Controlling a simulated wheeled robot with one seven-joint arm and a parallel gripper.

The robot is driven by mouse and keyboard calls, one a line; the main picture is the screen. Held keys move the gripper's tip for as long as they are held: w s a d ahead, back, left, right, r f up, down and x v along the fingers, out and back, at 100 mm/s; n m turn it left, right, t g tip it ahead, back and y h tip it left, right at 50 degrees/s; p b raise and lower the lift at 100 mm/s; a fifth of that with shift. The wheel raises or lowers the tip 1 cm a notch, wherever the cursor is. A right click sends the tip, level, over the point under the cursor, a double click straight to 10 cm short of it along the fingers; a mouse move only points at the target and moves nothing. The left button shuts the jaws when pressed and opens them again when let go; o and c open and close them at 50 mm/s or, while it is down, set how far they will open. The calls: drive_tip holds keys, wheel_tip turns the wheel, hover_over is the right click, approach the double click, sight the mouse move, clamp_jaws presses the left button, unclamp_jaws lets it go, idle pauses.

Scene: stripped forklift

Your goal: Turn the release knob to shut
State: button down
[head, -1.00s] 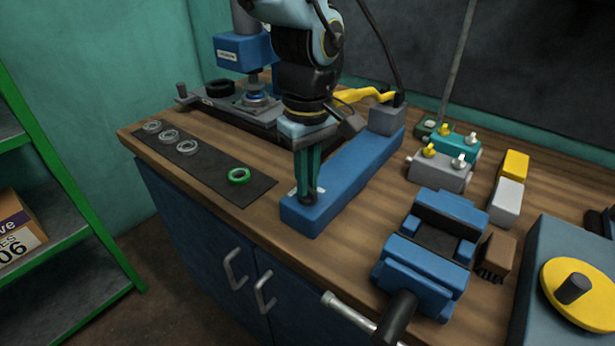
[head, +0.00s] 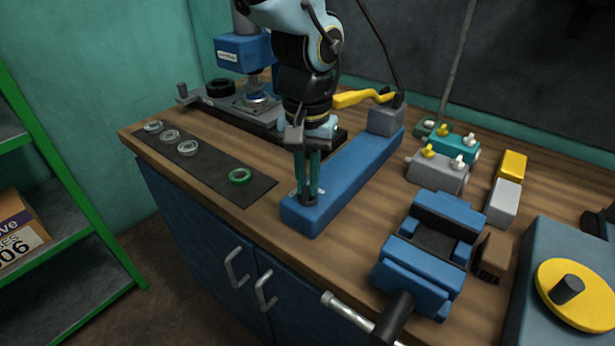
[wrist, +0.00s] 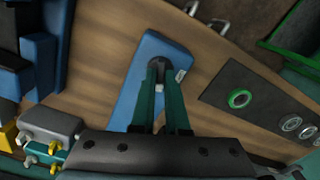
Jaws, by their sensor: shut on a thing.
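The release knob (head: 308,199) is a small dark knob on top of the near end of a long blue pump body (head: 350,178). My gripper (head: 309,190) points straight down over that end, its teal fingers closed around the knob. In the wrist view the fingertips (wrist: 160,77) meet at the dark knob (wrist: 157,64) on the blue body (wrist: 150,50). A small pale label or lever shows beside the knob. The fingers hide much of the knob, so its exact angle is hard to read.
A dark mat (head: 215,165) with several rings, one green (head: 240,176), lies to the left. A blue vise (head: 430,250) stands to the right, with valve blocks (head: 437,172) behind it. A yellow handle (head: 362,97) lies at the pump's far end. Bare wood surrounds the pump.

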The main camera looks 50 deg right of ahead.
sight(307, 188)
drive_tip(key=shift+m+p, duration=0.4)
drive_tip(key=shift+m, duration=1.8)
drive_tip(key=c, duration=0.9)
unclamp_jaws()
wheel_tip(307, 188, up, 11)
drive_tip(key=shift+f+b, duration=0.1)
drive_tip(key=shift+b, duration=0.8)
